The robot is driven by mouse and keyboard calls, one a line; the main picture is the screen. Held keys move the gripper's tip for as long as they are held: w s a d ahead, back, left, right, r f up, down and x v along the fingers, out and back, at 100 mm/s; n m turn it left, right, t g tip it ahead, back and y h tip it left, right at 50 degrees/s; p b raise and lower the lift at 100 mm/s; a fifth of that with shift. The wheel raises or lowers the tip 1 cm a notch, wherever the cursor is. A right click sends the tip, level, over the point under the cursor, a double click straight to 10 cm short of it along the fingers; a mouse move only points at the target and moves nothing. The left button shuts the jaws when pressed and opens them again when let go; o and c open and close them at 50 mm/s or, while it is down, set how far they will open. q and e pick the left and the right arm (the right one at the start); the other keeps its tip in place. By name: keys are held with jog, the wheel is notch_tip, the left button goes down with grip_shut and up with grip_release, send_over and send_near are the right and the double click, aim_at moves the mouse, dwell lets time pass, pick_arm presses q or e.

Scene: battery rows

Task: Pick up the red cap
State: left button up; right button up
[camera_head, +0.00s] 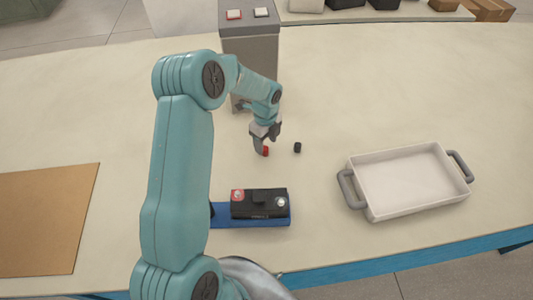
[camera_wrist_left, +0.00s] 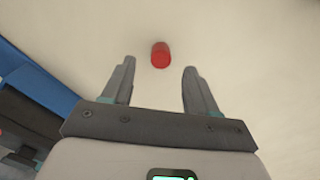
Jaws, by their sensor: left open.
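The red cap (camera_head: 266,151) sits on the table, close to my left gripper's fingertips in the head view. In the left wrist view the red cap (camera_wrist_left: 160,55) lies just beyond the fingertips, roughly centred between them. My left gripper (camera_head: 264,143) points down at the table; in the wrist view its two fingers (camera_wrist_left: 158,80) are apart with nothing between them. The cap's height relative to the fingertips is hard to tell. My right gripper is in neither view.
A small black cap (camera_head: 297,147) stands right of the red one. A black battery (camera_head: 258,205) sits on a blue holder (camera_head: 265,223) nearer me. A white tray (camera_head: 372,205) with grey handles is at the right, a grey box (camera_head: 248,48) behind, a brown board (camera_head: 45,220) at left.

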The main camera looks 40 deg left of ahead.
aim_at(266, 148)
pick_arm(q)
jog(key=f, duration=0.1)
jog(key=f+b, duration=0.1)
jog(key=f, duration=0.1)
jog(key=shift+a+f+b, duration=0.3)
jog(key=shift+f+b, duration=0.05)
jog(key=shift+b, duration=0.05)
jog(key=shift+s+f, duration=0.1)
jog(key=shift+f, duration=0.05)
jog(key=shift+d, duration=0.25)
jog(key=c, duration=0.4)
jog(key=shift+a, duration=0.2)
grip_shut()
jog(key=shift+d, duration=0.15)
jog(key=shift+w, duration=0.2)
